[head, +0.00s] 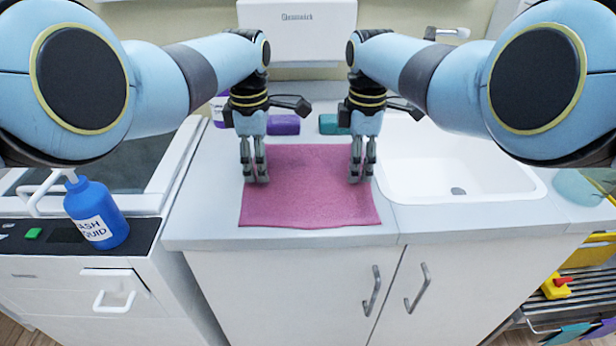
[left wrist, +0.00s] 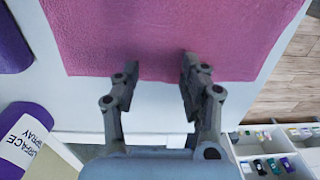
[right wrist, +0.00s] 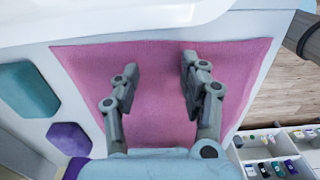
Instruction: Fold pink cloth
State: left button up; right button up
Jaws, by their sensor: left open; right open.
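The pink cloth (head: 308,205) lies flat and spread out on the light counter, its front edge close to the counter's front. It also fills much of the left wrist view (left wrist: 170,25) and the right wrist view (right wrist: 155,95). My left gripper (head: 254,178) is open and empty, pointing down over the cloth's left edge. In the left wrist view its fingertips (left wrist: 160,70) overlap that edge. My right gripper (head: 361,176) is open and empty, pointing down near the cloth's right edge. In the right wrist view its fingertips (right wrist: 158,65) appear over the cloth. Contact with the cloth cannot be told.
A white sink (head: 455,170) lies to the right. A purple item (head: 284,125) and a teal item (head: 330,125) stand behind the cloth. A blue wash-liquid bottle (head: 96,210) stands on the left unit. Counter (head: 210,205) left of the cloth is bare.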

pick_arm(q)
jog(key=shift+s+f, duration=0.2)
jog(key=shift+f, duration=0.3)
pick_arm(e)
jog(key=shift+s+f, duration=0.2)
jog(key=shift+f, duration=0.3)
pick_arm(q)
jog(key=shift+f, duration=0.15)
pick_arm(e)
jog(key=shift+f, duration=0.15)
pick_arm(q)
jog(key=shift+f, duration=0.2)
pick_arm(e)
jog(key=shift+f, duration=0.2)
pick_arm(q)
jog(key=shift+r, duration=0.15)
jog(key=shift+c, duration=1.2)
pick_arm(e)
jog(key=shift+r, duration=0.15)
jog(key=shift+c, duration=1.2)
pick_arm(q)
jog(key=shift+s, duration=0.15)
grip_shut()
pick_arm(e)
jog(key=shift+s, duration=0.15)
grip_shut()
pick_arm(q)
jog(key=shift+f, duration=0.2)
pick_arm(e)
jog(key=shift+f, duration=0.2)
